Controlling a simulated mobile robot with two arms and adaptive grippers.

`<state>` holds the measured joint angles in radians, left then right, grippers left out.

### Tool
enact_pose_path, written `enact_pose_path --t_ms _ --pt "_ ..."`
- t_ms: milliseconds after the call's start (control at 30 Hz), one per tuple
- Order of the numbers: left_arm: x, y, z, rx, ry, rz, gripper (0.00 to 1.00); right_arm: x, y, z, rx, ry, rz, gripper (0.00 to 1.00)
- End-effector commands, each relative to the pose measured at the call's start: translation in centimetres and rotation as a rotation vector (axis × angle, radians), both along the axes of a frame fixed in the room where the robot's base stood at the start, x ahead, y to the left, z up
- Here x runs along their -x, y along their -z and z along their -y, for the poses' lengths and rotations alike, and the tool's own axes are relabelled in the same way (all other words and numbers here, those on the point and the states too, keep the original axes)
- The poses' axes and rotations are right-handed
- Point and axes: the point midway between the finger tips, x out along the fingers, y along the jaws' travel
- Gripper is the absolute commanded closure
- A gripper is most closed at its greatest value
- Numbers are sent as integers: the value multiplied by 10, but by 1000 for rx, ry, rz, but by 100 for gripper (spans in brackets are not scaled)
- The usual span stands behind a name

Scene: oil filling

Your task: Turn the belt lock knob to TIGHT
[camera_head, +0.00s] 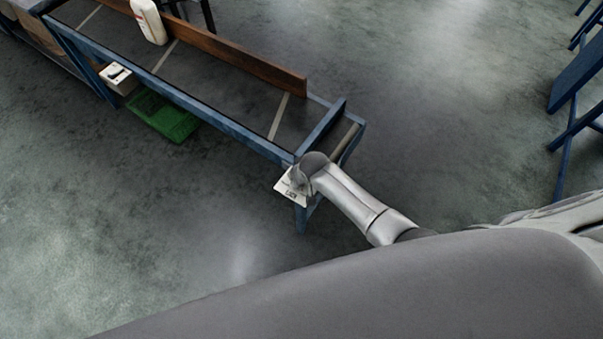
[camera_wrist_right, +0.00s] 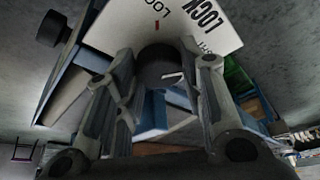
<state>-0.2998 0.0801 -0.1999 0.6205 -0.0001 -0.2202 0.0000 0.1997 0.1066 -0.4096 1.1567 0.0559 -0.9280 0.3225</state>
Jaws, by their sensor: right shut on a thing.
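The belt lock knob (camera_wrist_right: 160,68) is a dark round knob with a short white line on its face, seen in the right wrist view. It stands at a white label plate (camera_wrist_right: 230,40) with "LOCK" lettering and a small red mark. My right gripper (camera_wrist_right: 165,80) is shut on the knob, one finger on each side. In the head view my right gripper (camera_head: 300,178) is at the near end corner of the conveyor (camera_head: 230,128), over the label plate (camera_head: 291,194), and the knob is hidden there. The word TIGHT cannot be read. My left gripper is not in view.
A white bottle (camera_head: 149,20) stands on the conveyor against a brown wooden rail (camera_head: 230,55). A small white switch box (camera_head: 118,77) sits on the conveyor's near side, above a green tray (camera_head: 163,117). Blue frames (camera_head: 575,85) stand at the right. The floor (camera_head: 150,215) in front is clear.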

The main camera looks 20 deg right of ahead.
Motion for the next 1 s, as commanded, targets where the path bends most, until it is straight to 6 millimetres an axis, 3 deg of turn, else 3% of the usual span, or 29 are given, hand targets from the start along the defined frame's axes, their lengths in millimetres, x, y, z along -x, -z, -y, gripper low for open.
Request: enact_pose_path --t_ms 400,967,1000 --pt "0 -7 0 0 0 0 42 -1 -1 -2 -2 185 2 87" --pt "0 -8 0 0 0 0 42 -2 -1 -1 -2 211 3 87" --pt "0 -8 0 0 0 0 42 -1 -1 -1 -2 211 3 58"
